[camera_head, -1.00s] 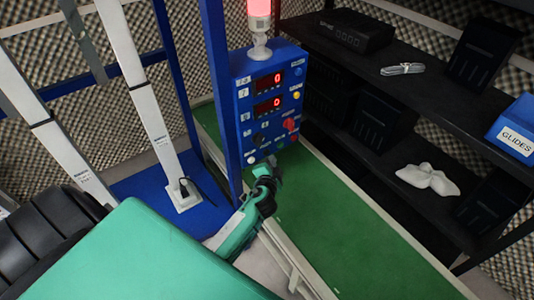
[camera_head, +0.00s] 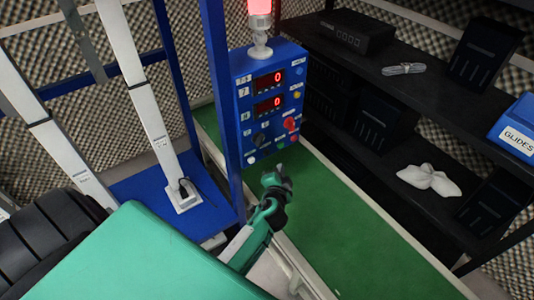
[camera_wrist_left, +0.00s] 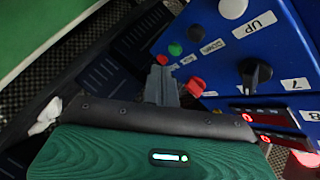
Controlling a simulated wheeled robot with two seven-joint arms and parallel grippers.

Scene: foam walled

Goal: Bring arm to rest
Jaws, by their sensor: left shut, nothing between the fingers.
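My left gripper (camera_head: 277,178) shows in the head view in front of and below the blue control box (camera_head: 262,95), over the green surface. Its fingers are together with nothing between them. In the left wrist view the closed fingers (camera_wrist_left: 160,85) point up past the dark wrist edge, with the control box (camera_wrist_left: 285,60) to their right. The gripper looks apart from the box in the head view. My green left forearm link (camera_head: 250,240) trails back toward the lower left. The right gripper is in neither view.
A green conveyor-like surface (camera_head: 350,235) runs to the lower right. Dark shelves (camera_head: 400,85) with black bins and a blue GLIDES bin (camera_head: 515,128) stand at the right.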

